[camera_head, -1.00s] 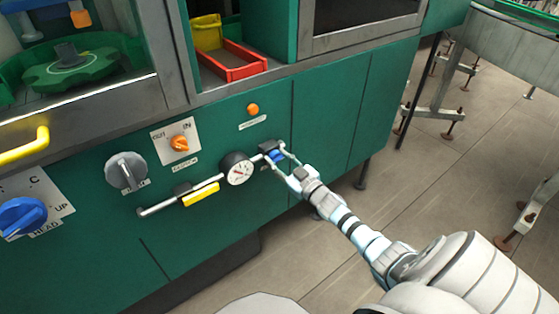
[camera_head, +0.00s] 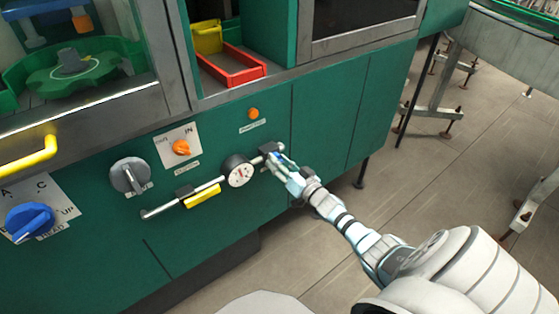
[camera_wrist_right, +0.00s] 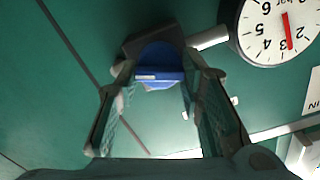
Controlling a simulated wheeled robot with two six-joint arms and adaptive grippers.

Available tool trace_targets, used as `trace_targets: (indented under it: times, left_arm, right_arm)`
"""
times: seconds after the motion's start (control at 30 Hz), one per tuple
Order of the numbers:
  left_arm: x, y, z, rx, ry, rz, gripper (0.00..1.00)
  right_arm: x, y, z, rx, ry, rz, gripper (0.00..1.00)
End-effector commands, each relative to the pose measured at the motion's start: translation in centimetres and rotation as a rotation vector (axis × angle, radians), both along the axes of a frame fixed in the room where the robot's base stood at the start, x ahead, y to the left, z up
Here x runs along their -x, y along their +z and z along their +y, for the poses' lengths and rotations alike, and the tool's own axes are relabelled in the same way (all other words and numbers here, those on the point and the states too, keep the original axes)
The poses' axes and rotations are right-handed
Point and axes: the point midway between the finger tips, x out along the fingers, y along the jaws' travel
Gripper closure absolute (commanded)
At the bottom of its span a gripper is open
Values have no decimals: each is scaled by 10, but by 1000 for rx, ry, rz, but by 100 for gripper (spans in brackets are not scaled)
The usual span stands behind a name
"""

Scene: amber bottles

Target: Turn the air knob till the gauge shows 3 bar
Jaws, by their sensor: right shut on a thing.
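The blue air knob (camera_wrist_right: 160,66) sits on a dark block at the right end of the air pipe on the green machine front. My right gripper (camera_wrist_right: 160,72) is shut on the knob, with one finger on each side of it. In the head view the right gripper (camera_head: 277,163) is at the pipe's end and its fingers mostly hide the knob. The round white gauge (camera_head: 239,171) is just left of the knob. In the wrist view the gauge (camera_wrist_right: 272,28) is upside down and partly cut off, its red needle appearing between 2 and 3. My left gripper is out of view.
A yellow tag or handle (camera_head: 202,196) hangs below the pipe. A grey knob (camera_head: 130,176), an orange switch (camera_head: 181,148), an orange button (camera_head: 253,113) and a blue selector (camera_head: 30,220) are on the same panel. A yellow handle (camera_head: 28,158) juts out at the left.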

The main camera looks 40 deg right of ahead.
Motion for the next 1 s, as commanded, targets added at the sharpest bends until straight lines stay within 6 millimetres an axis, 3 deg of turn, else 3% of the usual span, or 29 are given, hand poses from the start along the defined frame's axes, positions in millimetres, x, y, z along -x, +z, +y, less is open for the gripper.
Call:
trace_targets:
  times: [0.4, 0.93, 0.97, 1.0]
  left_arm:
    - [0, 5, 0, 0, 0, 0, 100]
    - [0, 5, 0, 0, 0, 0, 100]
    - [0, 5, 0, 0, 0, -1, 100]
    - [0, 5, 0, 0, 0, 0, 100]
  right_arm:
    - [1, -2, 0, -205, 0, -1, 93]
    - [1, -3, 0, -232, 0, -2, 93]
    - [1, -3, 0, -232, 0, -2, 62]
    - [1, -2, 0, -232, 0, -2, 56]
